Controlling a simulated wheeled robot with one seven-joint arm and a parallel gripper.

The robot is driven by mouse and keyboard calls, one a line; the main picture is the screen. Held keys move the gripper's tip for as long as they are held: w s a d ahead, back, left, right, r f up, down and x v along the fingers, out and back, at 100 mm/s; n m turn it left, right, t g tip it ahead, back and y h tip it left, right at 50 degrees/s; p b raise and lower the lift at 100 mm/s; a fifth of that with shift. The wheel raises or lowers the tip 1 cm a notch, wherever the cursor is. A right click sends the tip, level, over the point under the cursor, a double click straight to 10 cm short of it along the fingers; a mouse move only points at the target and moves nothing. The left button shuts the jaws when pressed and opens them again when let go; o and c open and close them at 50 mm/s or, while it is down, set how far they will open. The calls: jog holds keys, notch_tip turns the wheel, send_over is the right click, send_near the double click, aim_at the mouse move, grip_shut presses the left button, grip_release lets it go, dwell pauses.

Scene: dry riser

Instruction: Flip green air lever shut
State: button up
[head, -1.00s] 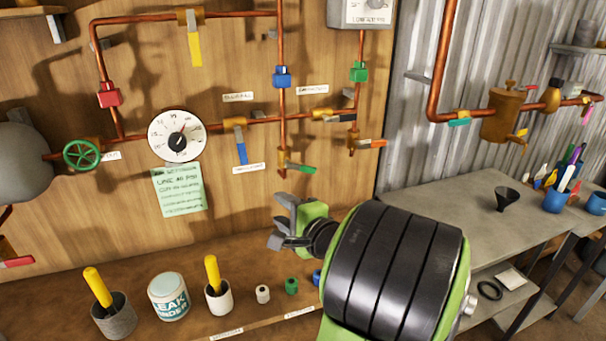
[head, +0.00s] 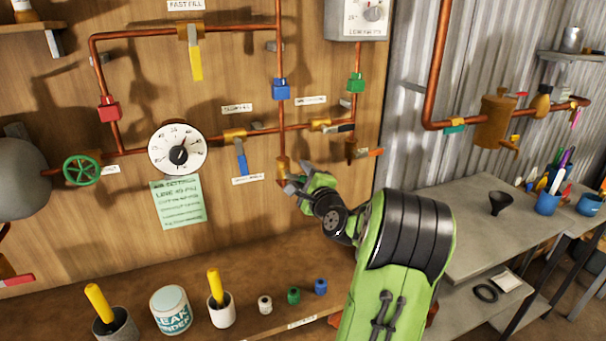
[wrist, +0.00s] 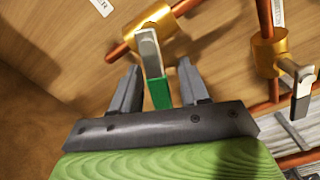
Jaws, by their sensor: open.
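The green-tipped lever (wrist: 160,92) shows in the wrist view, a grey metal handle with a green end on a brass valve (wrist: 150,30). It points away from the copper pipe, across its line. My gripper (wrist: 157,67) is open, with one finger on each side of the lever; I see gaps and cannot tell any contact. In the head view, my gripper (head: 302,186) is at the lower end of the middle vertical pipe, just below the brass valve body (head: 282,166). It hides the green lever there.
A valve with an orange-tipped lever (head: 374,152) is close by on the right. A blue-tipped lever (head: 242,163) hangs on the left, beside the round gauge (head: 177,149). The wooden shelf (head: 260,265) below holds pots and small coloured caps. A grey bench (head: 470,220) stands right.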

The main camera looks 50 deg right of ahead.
jog(key=shift+w+d, duration=0.1)
jog(key=shift+w, duration=0.05)
grip_shut()
jog(key=n, duration=0.1)
jog(key=r+n+b, duration=0.1)
jog(key=n, duration=0.1)
jog(key=n+b, duration=0.1)
jog(key=n, duration=0.1)
jog(key=shift+d+r, duration=0.15)
jog(key=shift+r, duration=0.2)
grip_release()
